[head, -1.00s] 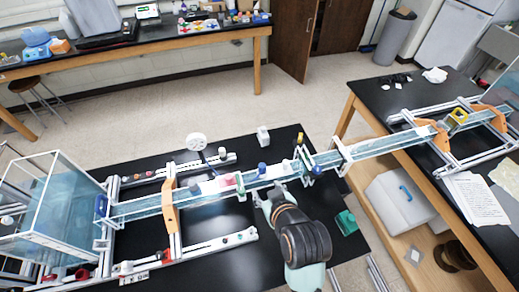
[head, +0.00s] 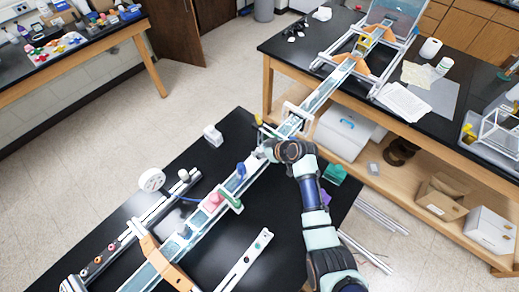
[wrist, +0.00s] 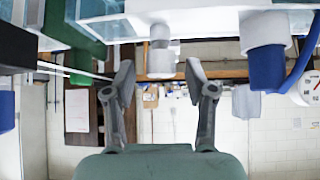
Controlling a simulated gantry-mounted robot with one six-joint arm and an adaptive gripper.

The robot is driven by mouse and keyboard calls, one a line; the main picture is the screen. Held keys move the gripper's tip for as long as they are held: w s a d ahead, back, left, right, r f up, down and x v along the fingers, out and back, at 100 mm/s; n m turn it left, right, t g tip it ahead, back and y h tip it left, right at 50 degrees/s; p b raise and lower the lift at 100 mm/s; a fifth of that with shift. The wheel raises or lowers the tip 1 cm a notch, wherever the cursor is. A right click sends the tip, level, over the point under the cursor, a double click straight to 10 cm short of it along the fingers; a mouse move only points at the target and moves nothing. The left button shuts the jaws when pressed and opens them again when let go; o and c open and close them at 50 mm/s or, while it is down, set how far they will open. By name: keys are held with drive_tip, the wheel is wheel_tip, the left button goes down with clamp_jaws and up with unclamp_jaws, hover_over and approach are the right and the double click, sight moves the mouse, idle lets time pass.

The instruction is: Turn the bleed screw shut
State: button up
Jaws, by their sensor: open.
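A small pale grey-white stepped knob (wrist: 160,52), which looks like the bleed screw, shows in the wrist view on a white fitting beside the clear channel. My gripper (wrist: 160,76) is open, with one finger on each side of the knob's end in the picture. I see no clear contact. In the head view my gripper (head: 266,150) is at the near side of the long clear channel (head: 318,97). The knob cannot be made out there. A blue fitting (wrist: 266,62) with a blue hose stands to the right in the wrist view.
A green clamp (head: 231,199) and a pink piece (head: 213,201) sit on the channel, left of my gripper. Bare tabletop (head: 265,215) lies in front of the channel.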

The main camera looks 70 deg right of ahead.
drive_tip(key=shift+w+d+f, duration=0.1)
drive_tip(key=shift+w+f, duration=0.3)
clamp_jaws()
drive_tip(key=shift+r+m+h+p, duration=0.15)
drive_tip(key=shift+m+h+p, duration=0.15)
drive_tip(key=shift+p, duration=0.1)
drive_tip(key=shift+w+m+g+h+p, duration=0.1)
drive_tip(key=shift+m+g+h+p, duration=0.3)
drive_tip(key=shift+m+h+p, duration=0.5)
drive_tip(key=m+g+h+p, duration=0.1)
drive_tip(key=m, duration=0.1)
drive_tip(key=shift+m, duration=0.4)
drive_tip(key=m+g, duration=0.1)
drive_tip(key=m+h+b, duration=0.1)
drive_tip(key=m+g, duration=0.1)
drive_tip(key=shift+w+f+g+h, duration=0.1)
drive_tip(key=shift+f+g+h, duration=0.15)
drive_tip(key=shift+g+h, duration=0.05)
drive_tip(key=shift+m+g+h+b, duration=0.4)
drive_tip(key=shift+m+g+b, duration=0.7)
drive_tip(key=shift+m+b, duration=0.55)
drive_tip(key=shift+r+m, duration=0.1)
drive_tip(key=shift+m, duration=0.15)
